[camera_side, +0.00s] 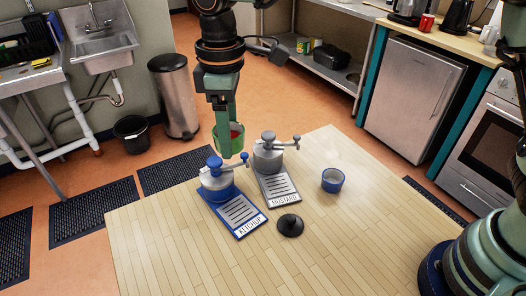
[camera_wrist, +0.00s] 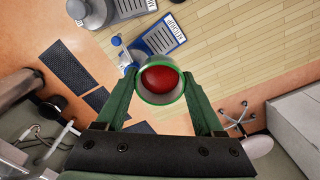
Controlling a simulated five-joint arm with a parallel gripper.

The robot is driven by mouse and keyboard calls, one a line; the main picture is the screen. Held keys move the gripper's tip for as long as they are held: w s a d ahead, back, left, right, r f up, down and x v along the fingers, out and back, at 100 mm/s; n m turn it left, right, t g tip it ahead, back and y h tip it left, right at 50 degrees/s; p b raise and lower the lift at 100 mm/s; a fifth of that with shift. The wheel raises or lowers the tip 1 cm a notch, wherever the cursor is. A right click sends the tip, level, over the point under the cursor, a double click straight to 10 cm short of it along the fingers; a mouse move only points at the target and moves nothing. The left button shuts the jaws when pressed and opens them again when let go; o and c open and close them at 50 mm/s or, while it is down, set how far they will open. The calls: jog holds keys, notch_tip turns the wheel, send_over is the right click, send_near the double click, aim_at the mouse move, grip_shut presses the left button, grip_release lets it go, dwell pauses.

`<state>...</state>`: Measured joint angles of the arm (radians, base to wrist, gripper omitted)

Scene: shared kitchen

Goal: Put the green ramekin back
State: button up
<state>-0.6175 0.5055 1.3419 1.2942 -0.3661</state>
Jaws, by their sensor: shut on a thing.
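The green ramekin (camera_side: 238,143) is held up over the far left edge of the wooden table, behind the blue-topped dispenser. In the wrist view the green ramekin (camera_wrist: 160,101) has red sauce inside. My gripper (camera_wrist: 161,84) is shut on it, one finger on each side. In the side view my gripper (camera_side: 228,130) points down. The blue-topped dispenser (camera_side: 216,182) stands on a blue KETCHUP card (camera_side: 238,215). The grey dispenser (camera_side: 268,157) stands on a grey MUSTARD card (camera_side: 279,186), right of my gripper.
A blue ramekin (camera_side: 332,180) stands on the wooden table (camera_side: 350,240), right of the MUSTARD card. A sink and a bin (camera_side: 174,95) stand on the floor beyond.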

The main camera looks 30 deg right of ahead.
jog(key=s+a+n, duration=0.5)
jog(key=a+n, duration=0.2)
jog(key=a, duration=0.2)
send_over(208, 251)
notch_tip(208, 251, down, 15)
jog(key=shift+f, duration=2.4)
jog(key=shift+f, duration=0.1)
jog(key=o, duration=1.5)
jog(key=shift+o, duration=0.2)
